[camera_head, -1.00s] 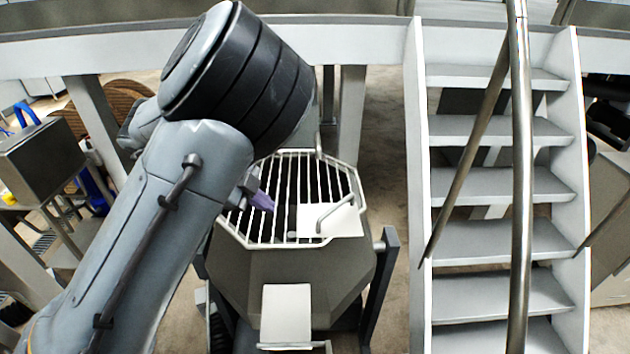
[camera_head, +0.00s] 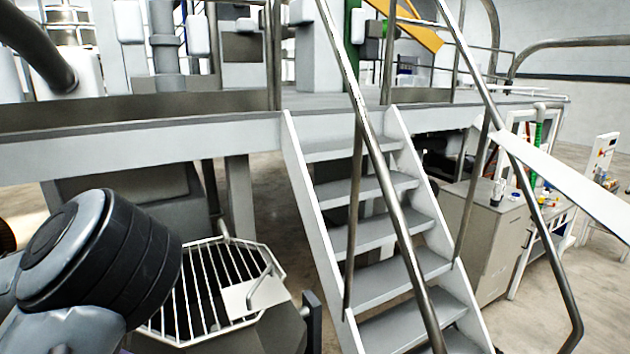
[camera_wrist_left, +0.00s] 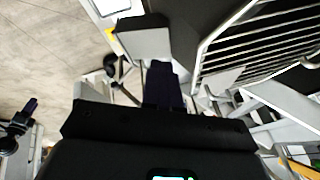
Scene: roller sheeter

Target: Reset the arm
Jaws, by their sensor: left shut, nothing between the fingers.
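My left arm (camera_head: 90,265) comes in at the lower left of the head view, its grey and black joint standing in front of the barred hopper. In that view the arm hides my left gripper. In the left wrist view the dark fingers of my left gripper (camera_wrist_left: 163,85) are together with nothing between them. They are beside the hopper, apart from its grate.
The octagonal hopper's barred grate (camera_head: 185,300) is close to the left arm; it also shows in the left wrist view (camera_wrist_left: 262,40).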

